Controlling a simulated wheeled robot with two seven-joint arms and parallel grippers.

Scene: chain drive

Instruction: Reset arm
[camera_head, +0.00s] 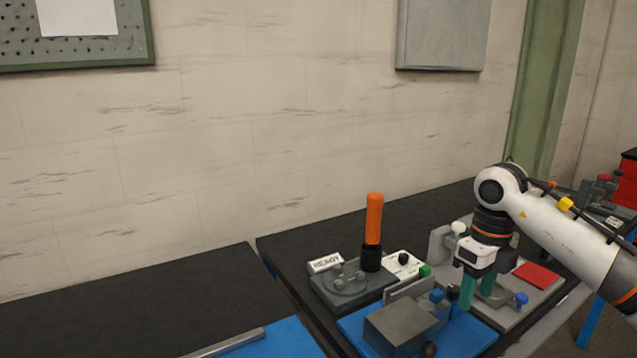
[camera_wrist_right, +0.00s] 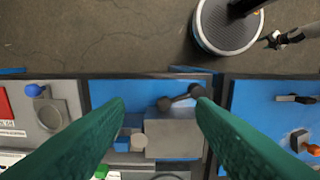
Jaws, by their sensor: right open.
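My right arm (camera_head: 565,222) comes in from the right in the head view. My right gripper (camera_head: 477,290) points down over the bench at the right, by the blue mat. Its two green fingers are apart in the right wrist view (camera_wrist_right: 160,115), with nothing held between them. Below and between the fingers lie a grey block (camera_wrist_right: 173,138) and a dark handle (camera_wrist_right: 180,98) on the blue mat (camera_wrist_right: 130,93). The grey block also shows in the head view (camera_head: 400,325). My left gripper is not in view.
An orange-handled tool (camera_head: 373,225) stands upright on a grey fixture (camera_head: 345,290) with a white label. A red pad (camera_head: 537,274) and a blue knob (camera_head: 521,299) sit on the grey plate to the right. The dark bench top (camera_head: 120,325) at left is mostly clear.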

